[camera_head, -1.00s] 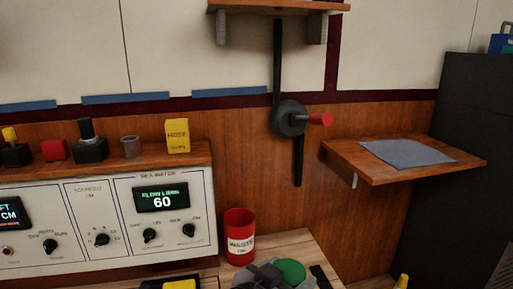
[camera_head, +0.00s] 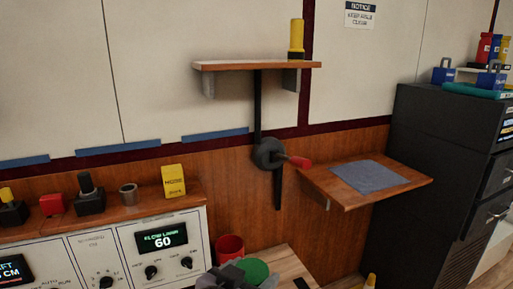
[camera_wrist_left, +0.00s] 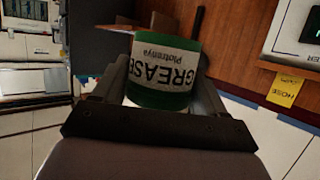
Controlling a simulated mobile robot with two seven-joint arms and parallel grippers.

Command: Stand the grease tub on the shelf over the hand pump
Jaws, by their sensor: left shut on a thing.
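The green grease tub (camera_head: 256,270) is at the bottom of the head view, seen from above. My left gripper (camera_head: 236,273) is shut on it. In the left wrist view the tub (camera_wrist_left: 166,62) sits between the two fingers, its GREASE label turned in the picture. The hand pump (camera_head: 268,154), black with a red handle, is on the wood wall panel above and beyond the gripper. The wooden shelf (camera_head: 240,66) over the pump is higher still, on two grey brackets. My right gripper is not in view.
A yellow cylinder with a dark base (camera_head: 296,40) stands at the shelf's right end; the rest of its top looks clear. A lower side shelf (camera_head: 410,180) carries a grey-blue cloth (camera_head: 368,177). A red bin (camera_head: 230,247) stands beside the tub. A yellow box (camera_head: 173,181) sits on the console ledge.

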